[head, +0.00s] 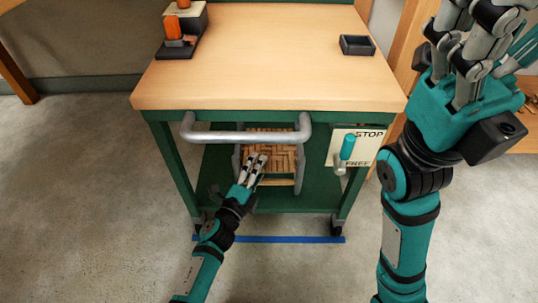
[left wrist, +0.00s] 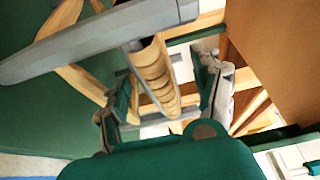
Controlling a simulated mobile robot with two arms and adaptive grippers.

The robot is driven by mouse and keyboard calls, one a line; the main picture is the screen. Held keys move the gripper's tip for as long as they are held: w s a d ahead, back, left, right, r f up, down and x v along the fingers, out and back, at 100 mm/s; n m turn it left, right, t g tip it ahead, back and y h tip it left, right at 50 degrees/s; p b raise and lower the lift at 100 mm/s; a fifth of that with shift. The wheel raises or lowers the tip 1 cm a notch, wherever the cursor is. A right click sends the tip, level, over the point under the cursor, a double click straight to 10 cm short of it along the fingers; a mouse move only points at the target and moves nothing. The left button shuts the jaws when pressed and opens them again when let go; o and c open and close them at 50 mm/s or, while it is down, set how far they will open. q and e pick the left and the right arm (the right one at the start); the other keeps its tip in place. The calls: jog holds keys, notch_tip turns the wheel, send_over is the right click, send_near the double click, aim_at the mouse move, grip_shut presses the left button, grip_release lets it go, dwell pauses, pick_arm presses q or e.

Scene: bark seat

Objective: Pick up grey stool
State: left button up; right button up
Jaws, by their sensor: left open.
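The grey stool (head: 286,152) stands inside the green cart on its lower shelf, behind the cart's handle. It has a woven bark seat and grey side rails. My left gripper (head: 256,161) is open in front of the seat, below the handle. In the left wrist view the open left gripper (left wrist: 168,98) has its fingers on either side of the woven seat edge (left wrist: 154,70). Whether the fingers touch it I cannot tell. My right gripper (head: 484,45) is raised at the upper right, partly cut off; its opening is unclear.
The grey cart handle (head: 245,137) crosses in front of the stool; the wooden cart top (head: 265,70) covers the space above. A STOP/FREE sign (head: 367,139) with a teal lever (head: 347,148) hangs at right. A dark tray (head: 357,45) sits on top. Left floor is clear.

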aim_at(269, 158)
pick_arm(q)
jog(key=b+x, duration=0.1)
jog(key=x, duration=0.2)
jog(key=shift+w+d+f, duration=0.2)
jog(key=shift+w+d, duration=0.05)
jog(key=shift+w, duration=0.05)
grip_shut()
jog(key=shift+r, duration=0.15)
